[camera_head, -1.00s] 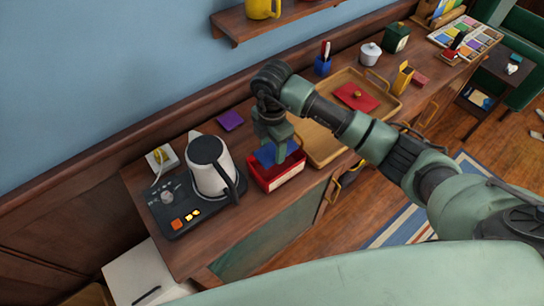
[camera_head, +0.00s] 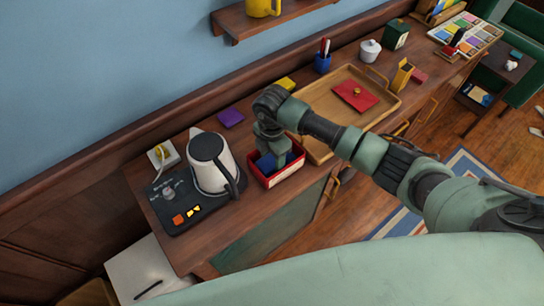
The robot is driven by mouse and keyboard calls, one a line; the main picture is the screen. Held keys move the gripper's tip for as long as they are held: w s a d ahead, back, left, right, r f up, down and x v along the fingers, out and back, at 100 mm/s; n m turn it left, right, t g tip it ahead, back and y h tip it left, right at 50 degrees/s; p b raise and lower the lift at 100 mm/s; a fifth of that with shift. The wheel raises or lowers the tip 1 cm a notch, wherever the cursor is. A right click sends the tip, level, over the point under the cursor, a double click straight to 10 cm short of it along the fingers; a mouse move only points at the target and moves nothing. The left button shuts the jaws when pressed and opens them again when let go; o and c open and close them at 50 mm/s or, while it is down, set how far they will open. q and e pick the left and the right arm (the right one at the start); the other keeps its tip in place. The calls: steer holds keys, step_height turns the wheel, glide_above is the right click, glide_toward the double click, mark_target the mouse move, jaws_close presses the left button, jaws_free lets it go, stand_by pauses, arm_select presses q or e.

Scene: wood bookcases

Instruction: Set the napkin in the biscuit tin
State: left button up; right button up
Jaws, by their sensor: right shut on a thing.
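The biscuit tin (camera_head: 286,178) is an open red box with a pale label on its front, standing on the wooden counter right of the kettle. The blue napkin (camera_head: 266,163) is inside the tin's opening, below its rim at least in part. My right gripper (camera_head: 272,152) points down into the tin and is shut on the napkin. The fingertips and the napkin's lower part are partly hidden by the gripper and tin walls. My left gripper is not in view.
A kettle (camera_head: 209,164) on a dark base stands close left of the tin. A wooden tray (camera_head: 318,108) with a red lid (camera_head: 353,95) lies to the right, behind my arm. A purple square (camera_head: 231,117) and a yellow block (camera_head: 286,84) lie near the wall.

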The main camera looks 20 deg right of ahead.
mark_target(272, 161)
steer(key=shift+f, duration=0.4)
steer(key=o, duration=1.2)
steer(key=shift+r+p, duration=0.35)
steer(key=shift+r, duration=0.35)
steer(key=shift+w+r, duration=0.1)
steer(key=shift+r, duration=0.25)
steer(key=shift+r+b, duration=1.9)
steer(key=shift+r, duration=3.75)
